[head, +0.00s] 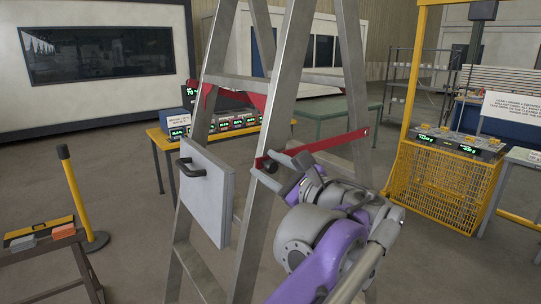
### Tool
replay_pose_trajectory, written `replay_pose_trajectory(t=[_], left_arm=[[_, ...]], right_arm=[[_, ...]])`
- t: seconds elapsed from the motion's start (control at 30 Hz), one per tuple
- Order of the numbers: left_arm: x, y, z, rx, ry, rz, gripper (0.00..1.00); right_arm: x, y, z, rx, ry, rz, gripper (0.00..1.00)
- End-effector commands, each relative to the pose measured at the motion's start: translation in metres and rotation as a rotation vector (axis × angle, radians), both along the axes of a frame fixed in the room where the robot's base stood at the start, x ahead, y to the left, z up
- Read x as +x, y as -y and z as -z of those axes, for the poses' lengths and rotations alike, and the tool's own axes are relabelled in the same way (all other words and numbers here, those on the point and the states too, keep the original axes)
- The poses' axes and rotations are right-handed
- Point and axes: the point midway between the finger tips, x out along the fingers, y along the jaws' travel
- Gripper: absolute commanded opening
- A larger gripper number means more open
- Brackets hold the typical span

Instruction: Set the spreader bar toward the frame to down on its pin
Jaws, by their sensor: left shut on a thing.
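A metal stepladder (275,110) stands open in the middle of the head view. A red spreader bar (335,141) runs between its front rail and its rear leg, sloping up to the right. Its left end lies at the front rail and its right end reaches the rear leg. My left gripper (272,166), on the purple arm from below, is shut on the bar close to its left end. The fingers and a dark round part there hide the pin, so I cannot tell if the bar is seated. My right gripper is not in view.
A pale panel with a black handle (207,190) is at the ladder's left side. A yellow post (75,195) and low table (45,255) stand left. A yellow mesh cage (440,185) stands right. Displays cover a table behind the ladder.

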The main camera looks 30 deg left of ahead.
Motion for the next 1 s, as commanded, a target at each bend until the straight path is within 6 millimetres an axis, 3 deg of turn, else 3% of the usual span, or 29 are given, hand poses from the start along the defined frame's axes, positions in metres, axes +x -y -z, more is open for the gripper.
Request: replay_pose_trajectory(t=[0.03, 0.23, 0.27, 0.33, 0.73, 1.0], left_arm=[[0.001, 0.001, 0.007, -0.018, -0.005, 0.003, 0.0], [0.001, 0.002, 0.008, -0.019, -0.007, 0.004, 0.0], [0.001, 0.002, 0.008, -0.019, -0.007, 0.004, 0.51], [0.002, 0.002, 0.008, -0.018, -0.007, 0.006, 0.64], [0.001, 0.007, 0.008, -0.017, -0.007, 0.008, 0.66], [-0.019, 0.049, 0.006, -0.014, -0.005, 0.009, 0.66]], right_arm=[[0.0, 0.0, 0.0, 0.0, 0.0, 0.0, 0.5], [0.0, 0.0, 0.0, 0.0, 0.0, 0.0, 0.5], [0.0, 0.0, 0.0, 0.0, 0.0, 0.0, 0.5], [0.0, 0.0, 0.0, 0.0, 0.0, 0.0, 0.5], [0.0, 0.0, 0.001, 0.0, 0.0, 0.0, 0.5], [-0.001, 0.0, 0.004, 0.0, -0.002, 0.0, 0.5]])
